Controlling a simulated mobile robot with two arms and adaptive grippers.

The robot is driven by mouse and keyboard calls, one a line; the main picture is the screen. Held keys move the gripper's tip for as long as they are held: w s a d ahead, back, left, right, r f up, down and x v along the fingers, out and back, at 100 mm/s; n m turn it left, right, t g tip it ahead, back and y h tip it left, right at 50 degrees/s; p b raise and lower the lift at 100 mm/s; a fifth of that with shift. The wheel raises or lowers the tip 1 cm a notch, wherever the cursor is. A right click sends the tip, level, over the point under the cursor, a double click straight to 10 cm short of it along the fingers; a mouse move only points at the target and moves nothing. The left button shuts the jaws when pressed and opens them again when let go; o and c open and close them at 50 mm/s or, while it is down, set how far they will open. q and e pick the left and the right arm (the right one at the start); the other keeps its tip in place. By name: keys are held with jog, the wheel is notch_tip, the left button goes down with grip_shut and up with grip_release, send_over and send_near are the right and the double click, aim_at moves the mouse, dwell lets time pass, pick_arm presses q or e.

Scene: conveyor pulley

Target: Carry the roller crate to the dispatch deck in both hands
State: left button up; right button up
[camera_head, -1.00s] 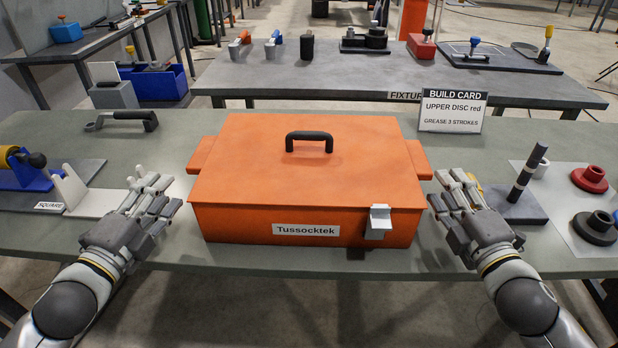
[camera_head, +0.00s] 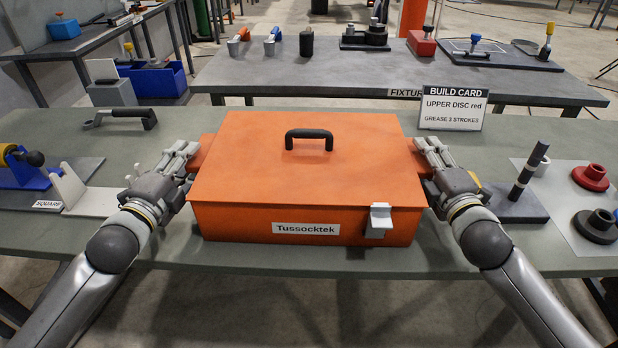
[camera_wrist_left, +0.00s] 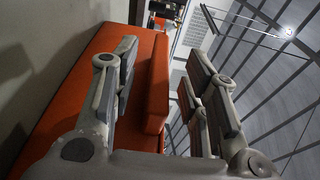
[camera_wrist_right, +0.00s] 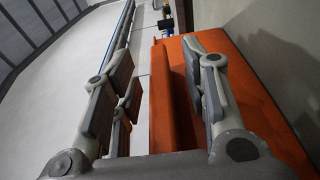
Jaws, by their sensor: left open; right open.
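The roller crate (camera_head: 305,180) is an orange lidded box labelled Tussocktek, with a black top handle (camera_head: 309,140) and a grey latch (camera_head: 378,220). It sits upright on the near bench. My left gripper (camera_head: 186,158) is at its left side handle, and my right gripper (camera_head: 425,152) is at its right side handle. In the left wrist view the open fingers (camera_wrist_left: 158,90) stand on both sides of the orange side handle (camera_wrist_left: 157,85). In the right wrist view the open fingers (camera_wrist_right: 165,90) also straddle the orange handle (camera_wrist_right: 162,100). I cannot identify the dispatch deck.
The build card (camera_head: 452,108) stands behind the crate's right side. A post on a dark base (camera_head: 524,172) is close to my right gripper. The fixture table (camera_head: 400,75) stands behind, across a gap.

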pick_arm(q)
jog(key=shift+w+d, duration=0.15)
jog(key=shift+w, duration=0.3)
pick_arm(e)
jog(key=shift+w, duration=0.45)
pick_arm(q)
jog(key=shift+c, duration=0.5)
pick_arm(e)
jog(key=shift+c, duration=0.5)
pick_arm(q)
grip_shut()
pick_arm(e)
grip_shut()
jog(key=shift+r, duration=0.4)
pick_arm(q)
jog(key=shift+w+r, duration=0.1)
jog(key=shift+r, duration=0.25)
pick_arm(e)
jog(key=shift+w, duration=0.1)
